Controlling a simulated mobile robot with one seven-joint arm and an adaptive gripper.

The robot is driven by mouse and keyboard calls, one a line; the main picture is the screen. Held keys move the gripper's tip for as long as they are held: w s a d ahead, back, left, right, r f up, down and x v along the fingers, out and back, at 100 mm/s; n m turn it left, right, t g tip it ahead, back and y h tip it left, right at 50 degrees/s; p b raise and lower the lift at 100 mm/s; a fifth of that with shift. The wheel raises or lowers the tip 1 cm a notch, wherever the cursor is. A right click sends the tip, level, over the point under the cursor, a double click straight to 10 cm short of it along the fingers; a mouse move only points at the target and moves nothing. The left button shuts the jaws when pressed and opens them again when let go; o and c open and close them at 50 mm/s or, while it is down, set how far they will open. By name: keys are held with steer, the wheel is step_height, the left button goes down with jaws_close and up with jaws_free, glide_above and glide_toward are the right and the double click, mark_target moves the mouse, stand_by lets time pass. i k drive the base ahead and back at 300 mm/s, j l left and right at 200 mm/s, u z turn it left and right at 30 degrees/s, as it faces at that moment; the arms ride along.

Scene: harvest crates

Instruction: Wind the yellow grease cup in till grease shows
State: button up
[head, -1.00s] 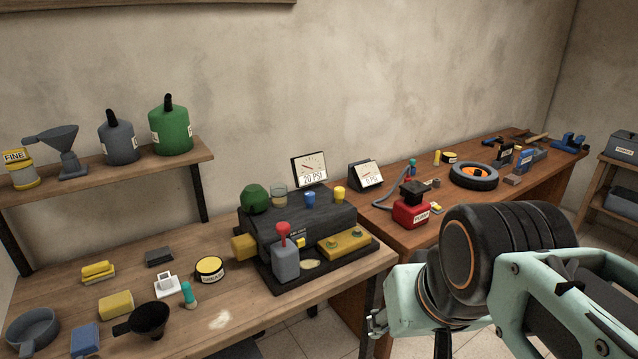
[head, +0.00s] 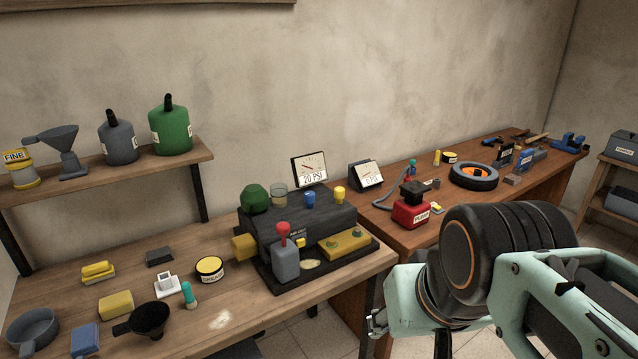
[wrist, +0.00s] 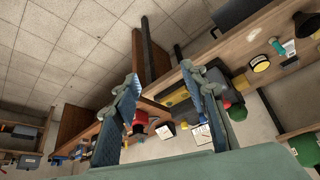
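A small yellow cup (head: 340,194), which looks like the yellow grease cup, stands upright on top of the dark machine (head: 290,215) on the near bench. A blue cup (head: 309,200) stands to its left on the same machine. Whether grease shows at the machine is too small to tell. My gripper (wrist: 160,78) is open in the wrist view, with its two fingers spread and nothing held between them. It is apart from the machine. The wrist view is tilted, and the machine shows small beyond the fingers.
A grease tin (head: 210,270), black funnel (head: 150,320) and sponges lie left of the machine. A shelf (head: 110,168) with cans hangs at left.

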mark_target(339, 191)
steer(key=i+l, duration=0.3)
steer(key=i, duration=0.2)
steer(key=i+l, duration=0.65)
steer(key=i, duration=0.3)
steer(key=i+l, duration=0.3)
steer(key=i, duration=0.15)
steer(key=u, duration=0.1)
